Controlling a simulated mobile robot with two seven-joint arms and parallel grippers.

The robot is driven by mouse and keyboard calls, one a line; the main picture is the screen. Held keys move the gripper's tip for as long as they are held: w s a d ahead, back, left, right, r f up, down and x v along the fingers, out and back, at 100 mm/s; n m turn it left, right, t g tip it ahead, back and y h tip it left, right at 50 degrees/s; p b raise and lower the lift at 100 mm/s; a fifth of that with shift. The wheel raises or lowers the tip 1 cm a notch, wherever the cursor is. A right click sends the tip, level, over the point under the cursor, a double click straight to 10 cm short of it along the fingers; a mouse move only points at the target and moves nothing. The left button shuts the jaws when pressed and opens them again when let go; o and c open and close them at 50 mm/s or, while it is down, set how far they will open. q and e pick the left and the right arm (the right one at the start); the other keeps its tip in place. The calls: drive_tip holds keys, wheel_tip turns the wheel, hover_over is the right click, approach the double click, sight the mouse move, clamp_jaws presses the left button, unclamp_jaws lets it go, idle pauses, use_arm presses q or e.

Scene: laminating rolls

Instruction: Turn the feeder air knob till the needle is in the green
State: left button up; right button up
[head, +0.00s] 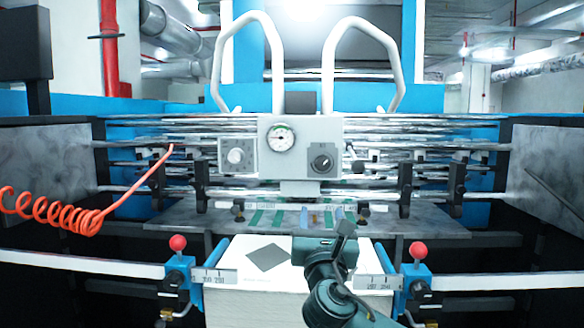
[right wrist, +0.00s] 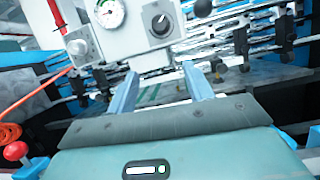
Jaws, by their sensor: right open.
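A grey control box (head: 300,130) stands at the centre of the feeder and carries a round white gauge (head: 281,138) with some green on its dial. The needle is too small to read. A dark knob (head: 322,163) sits at the lower right of the gauge, and a pale knob (head: 235,156) is on a side box to the left. In the right wrist view the gauge (right wrist: 109,13), dark knob (right wrist: 160,24) and pale knob (right wrist: 78,46) show near the top. My right gripper (head: 343,232) is open and empty, below and apart from the dark knob. My left gripper is out of view.
Two white curved tubes (head: 246,50) rise behind the box. Rollers and black clamps (head: 405,185) run along both sides. A paper stack (head: 255,275) lies below, between two red-topped posts (head: 178,243). A coiled orange hose (head: 60,212) hangs at left.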

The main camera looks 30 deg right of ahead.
sight(322, 168)
drive_tip(key=shift+h, duration=0.5)
drive_tip(key=p+x, duration=0.1)
drive_tip(key=x, duration=0.3)
drive_tip(key=r+p+x, duration=0.1)
drive_tip(key=x, duration=0.4)
drive_tip(key=s+r+p+x, duration=0.1)
drive_tip(key=x, duration=0.4)
drive_tip(key=shift+c, duration=0.3)
drive_tip(key=c, duration=0.9)
